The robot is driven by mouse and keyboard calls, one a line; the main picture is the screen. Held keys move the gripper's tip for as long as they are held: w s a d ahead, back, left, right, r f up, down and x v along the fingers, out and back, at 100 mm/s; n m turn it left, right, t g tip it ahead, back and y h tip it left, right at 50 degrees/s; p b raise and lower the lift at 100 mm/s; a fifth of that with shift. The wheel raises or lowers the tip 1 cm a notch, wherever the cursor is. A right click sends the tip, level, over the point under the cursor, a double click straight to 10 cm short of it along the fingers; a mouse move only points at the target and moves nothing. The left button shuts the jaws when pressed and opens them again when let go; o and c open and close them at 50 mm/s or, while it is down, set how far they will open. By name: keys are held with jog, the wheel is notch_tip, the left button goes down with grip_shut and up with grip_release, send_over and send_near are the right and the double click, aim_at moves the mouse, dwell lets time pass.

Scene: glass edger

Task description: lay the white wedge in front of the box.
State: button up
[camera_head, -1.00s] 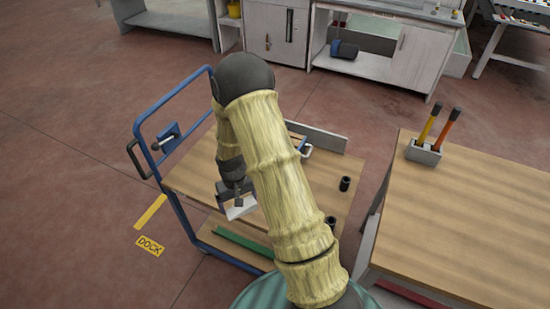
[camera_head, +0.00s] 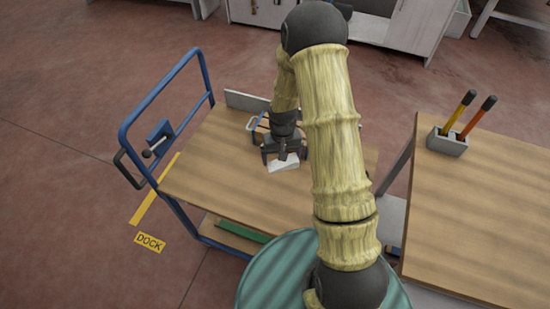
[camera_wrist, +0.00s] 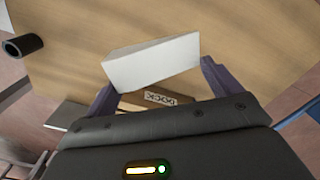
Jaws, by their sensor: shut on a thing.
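The white wedge (camera_head: 283,166) is held between the fingers of my gripper (camera_head: 283,155) over the trolley's wooden top. In the wrist view the wedge (camera_wrist: 152,62) lies across the fingertips, with one finger at each end. A brown box with a small lettered label (camera_wrist: 150,100) shows beyond the wedge, between the fingers. In the head view the box (camera_head: 262,125) is mostly hidden by my wrist; a blue handle shows at its left. I cannot tell whether the wedge touches the wood.
The blue-framed trolley (camera_head: 200,170) has clear top at left and front. A grey upright plate (camera_head: 247,101) stands at the back. A bench (camera_head: 480,215) with a tool holder (camera_head: 447,142) is at right.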

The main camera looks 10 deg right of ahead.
jog(key=shift+d, duration=0.15)
jog(key=w+r+n+b, duration=0.2)
jog(key=w+n+b, duration=0.2)
jog(key=n, duration=1)
jog(key=w+r+n+b, duration=0.2)
jog(key=w+n+b, duration=0.3)
jog(key=n+b, duration=0.4)
jog(key=shift+w+r+n+b, duration=0.2)
jog(key=shift+n+b, duration=0.1)
jog(key=shift+n, duration=2.8)
jog(key=shift+f, duration=0.15)
notch_tip(320, 180, down, 13)
jog(key=shift+f+b, duration=0.15)
jog(key=shift+b, duration=0.3)
